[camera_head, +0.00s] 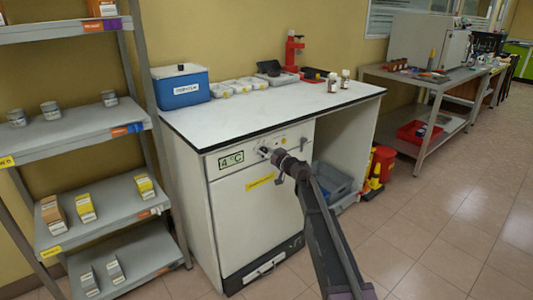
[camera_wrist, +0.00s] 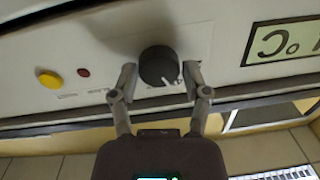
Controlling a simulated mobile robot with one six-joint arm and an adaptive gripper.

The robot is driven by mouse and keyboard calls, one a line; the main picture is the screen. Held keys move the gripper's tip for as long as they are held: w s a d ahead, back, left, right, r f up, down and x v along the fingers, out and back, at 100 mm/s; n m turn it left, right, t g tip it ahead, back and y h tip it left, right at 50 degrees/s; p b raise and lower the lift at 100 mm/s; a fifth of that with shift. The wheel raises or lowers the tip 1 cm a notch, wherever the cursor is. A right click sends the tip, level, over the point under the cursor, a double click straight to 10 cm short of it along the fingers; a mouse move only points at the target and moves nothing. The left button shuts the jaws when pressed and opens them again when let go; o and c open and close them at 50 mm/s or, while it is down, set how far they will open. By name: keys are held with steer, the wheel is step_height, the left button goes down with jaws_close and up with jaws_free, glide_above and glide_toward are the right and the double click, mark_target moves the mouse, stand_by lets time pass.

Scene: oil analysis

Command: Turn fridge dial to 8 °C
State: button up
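The white fridge (camera_head: 250,203) stands under the bench, and its label or display (camera_head: 231,160) reads "4 °C". Part of it shows upside down in the wrist view (camera_wrist: 283,42). The black round dial (camera_wrist: 159,66) is on the fridge's upper front panel; its white mark points down and slightly right in the wrist view. My gripper (camera_wrist: 160,78) is open with one finger on each side of the dial, with small gaps showing. In the head view my gripper (camera_head: 273,154) is at the panel and mostly hides the dial.
A yellow button (camera_wrist: 49,78) and a small red light or button (camera_wrist: 83,72) are left of the dial in the wrist view. The bench top (camera_head: 255,111) overhangs the panel. A grey crate (camera_head: 331,182) stands right of the fridge. A shelf rack (camera_head: 95,137) is at left.

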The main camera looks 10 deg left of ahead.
steer(key=c, duration=0.5)
steer(key=shift+m, duration=0.5)
steer(key=m, duration=0.3)
steer(key=shift+m, duration=0.3)
steer(key=m, duration=0.4)
steer(key=shift+f+m+b, duration=0.1)
steer(key=shift+m+b, duration=0.3)
steer(key=m, duration=0.4)
steer(key=shift+a+m+t, duration=0.1)
steer(key=shift+m+t, duration=0.2)
steer(key=shift+t, duration=0.1)
steer(key=m, duration=0.4)
steer(key=shift+m, duration=0.3)
